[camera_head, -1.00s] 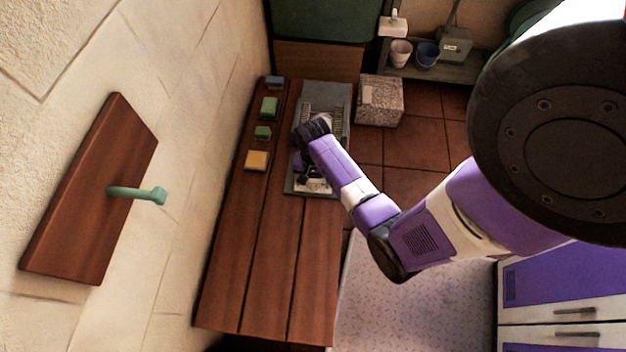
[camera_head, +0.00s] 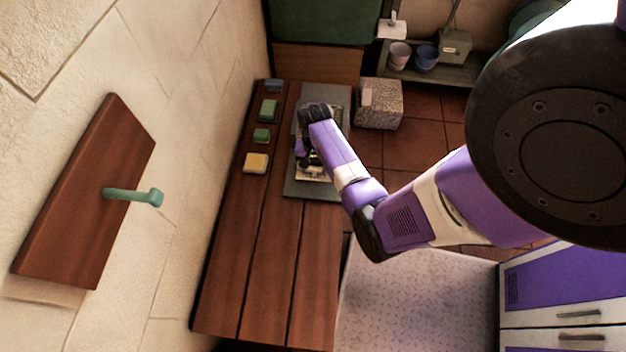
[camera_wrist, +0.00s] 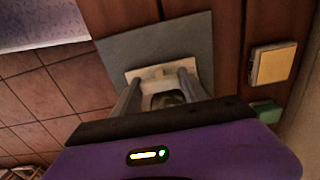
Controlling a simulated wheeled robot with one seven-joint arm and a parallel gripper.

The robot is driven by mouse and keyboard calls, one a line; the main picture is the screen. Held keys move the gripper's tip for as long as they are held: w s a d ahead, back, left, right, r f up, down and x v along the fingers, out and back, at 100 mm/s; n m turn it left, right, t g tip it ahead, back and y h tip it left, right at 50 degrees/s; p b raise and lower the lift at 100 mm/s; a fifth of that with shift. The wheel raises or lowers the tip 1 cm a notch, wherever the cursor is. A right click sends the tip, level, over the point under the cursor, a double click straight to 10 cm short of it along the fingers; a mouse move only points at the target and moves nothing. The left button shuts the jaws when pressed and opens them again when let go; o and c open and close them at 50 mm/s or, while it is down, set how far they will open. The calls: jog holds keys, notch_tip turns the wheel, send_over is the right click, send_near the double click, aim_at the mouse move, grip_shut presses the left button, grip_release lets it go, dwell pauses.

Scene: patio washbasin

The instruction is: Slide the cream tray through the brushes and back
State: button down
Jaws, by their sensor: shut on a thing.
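The cream tray (camera_head: 312,174) lies on the grey board (camera_head: 313,191) on the wooden bench, and its near end shows below my wrist. It also shows in the wrist view (camera_wrist: 148,74), between and beyond my fingers. My gripper (camera_head: 309,163) is over the tray. In the wrist view my gripper (camera_wrist: 160,88) has its two fingers on either side of a dark-centred part on the tray, and it is shut on the tray. My arm and wrist hide most of the tray's far part and the brushes.
A yellow block (camera_head: 256,162), green blocks (camera_head: 268,109) and a blue block (camera_head: 273,85) line the bench's wall side. A speckled box (camera_head: 380,104) stands right of the board. The near bench (camera_head: 270,250) is clear.

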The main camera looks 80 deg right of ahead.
jog(key=d+b, duration=0.1)
jog(key=d, duration=0.2)
jog(key=w+d+b, duration=0.1)
jog(key=d, duration=0.2)
jog(key=d+b, duration=0.1)
jog(key=d, duration=0.2)
jog(key=shift+w+d, duration=0.2)
jog(key=shift+d, duration=0.15)
jog(key=shift+d+b, duration=0.4)
jog(key=shift+d, duration=0.2)
jog(key=shift+d+r, duration=0.1)
jog(key=c, duration=0.6)
grip_release()
notch_tip(320, 180, up, 8)
jog(key=p, duration=0.2)
jog(key=shift+f, duration=0.2)
